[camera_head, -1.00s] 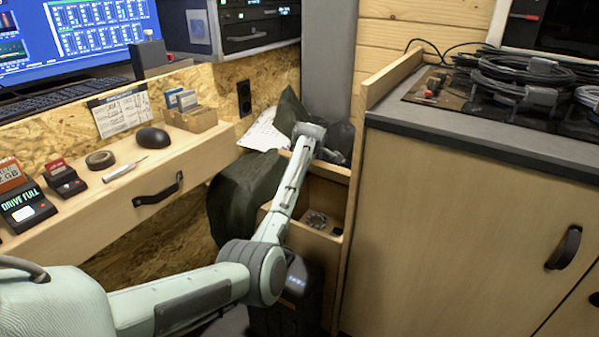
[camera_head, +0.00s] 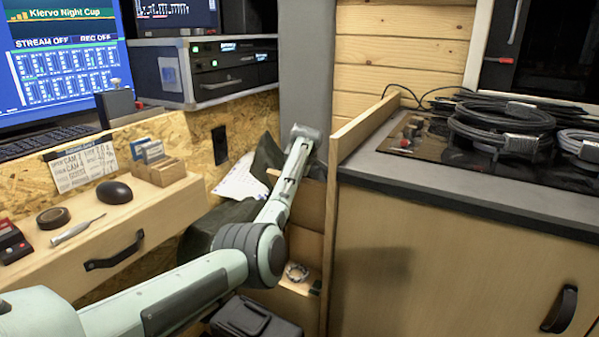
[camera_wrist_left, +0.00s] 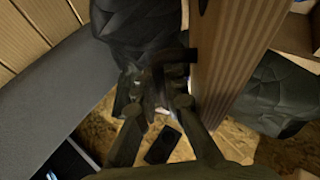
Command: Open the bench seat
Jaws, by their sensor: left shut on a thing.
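The bench seat stands in the corner between the desk and the cabinet. In the left wrist view the gripper (camera_wrist_left: 165,88) is shut at the edge of the wood panel (camera_wrist_left: 235,60), with dark cloth close by. My arm hides part of the bench. My right gripper is not in view.
Dark cloth (camera_head: 215,218) and white paper (camera_head: 240,178) lie beside the lid. The desk drawer (camera_head: 150,222) is to the left, the cabinet (camera_head: 430,260) close on the right. A black case (camera_head: 255,318) is low in front. Cables (camera_head: 500,125) lie on the cabinet top.

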